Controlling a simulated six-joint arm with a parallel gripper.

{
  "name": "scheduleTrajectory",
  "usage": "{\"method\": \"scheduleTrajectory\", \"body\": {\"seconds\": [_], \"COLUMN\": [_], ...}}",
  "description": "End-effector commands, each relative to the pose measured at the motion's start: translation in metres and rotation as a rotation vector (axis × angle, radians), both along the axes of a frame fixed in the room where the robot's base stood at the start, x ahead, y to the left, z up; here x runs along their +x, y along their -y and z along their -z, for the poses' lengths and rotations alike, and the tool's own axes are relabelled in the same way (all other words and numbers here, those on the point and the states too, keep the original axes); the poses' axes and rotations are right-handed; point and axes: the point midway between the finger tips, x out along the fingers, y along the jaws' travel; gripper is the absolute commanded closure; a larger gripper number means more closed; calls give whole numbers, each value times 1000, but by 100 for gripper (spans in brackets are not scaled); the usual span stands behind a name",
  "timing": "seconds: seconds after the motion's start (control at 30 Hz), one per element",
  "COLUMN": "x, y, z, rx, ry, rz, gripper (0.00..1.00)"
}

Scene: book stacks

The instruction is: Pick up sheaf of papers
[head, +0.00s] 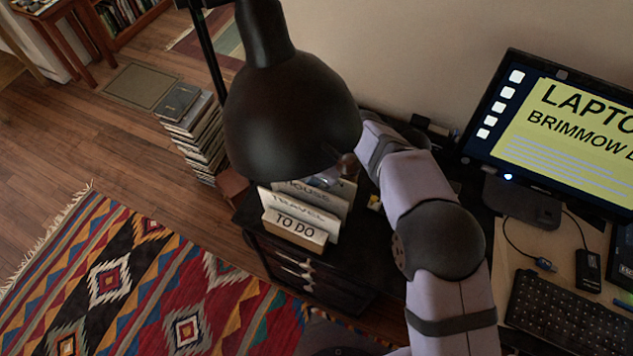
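A sorter with upright pale sheets or folders stands on the dark cabinet, labelled TO DO (295,231), TRAVEL (301,210) and HOUSE (311,190) from front to back. I cannot tell which of these, if any, is the sheaf of papers. My arm reaches up from the bottom right and bends behind the black lamp shade. My gripper lies at or behind the shade's lower right edge, close to the back of the sorter. Its fingers are hidden or too small to make out, so its opening and any hold do not show.
The black lamp shade (290,115) hangs over the sorter. The dark cabinet (300,275) stands beside the desk with a monitor (565,140) and keyboard (570,315). A book stack (195,130) stands on the floor, near a patterned rug (130,285). Open floor lies left.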

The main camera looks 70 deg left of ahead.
Motion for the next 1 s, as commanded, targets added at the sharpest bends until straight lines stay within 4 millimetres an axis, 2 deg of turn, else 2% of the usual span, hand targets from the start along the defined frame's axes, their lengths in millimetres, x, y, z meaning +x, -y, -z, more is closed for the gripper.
{"method": "scheduleTrajectory", "body": {"seconds": [0.9, 0.93, 1.0], "x": [0, 0, 0], "y": [0, 0, 0], "z": [5, 5, 5], "rx": [1, 1, 0], "ry": [1, 1, 0], "rz": [0, 0, 0], "gripper": [73, 76, 93]}}
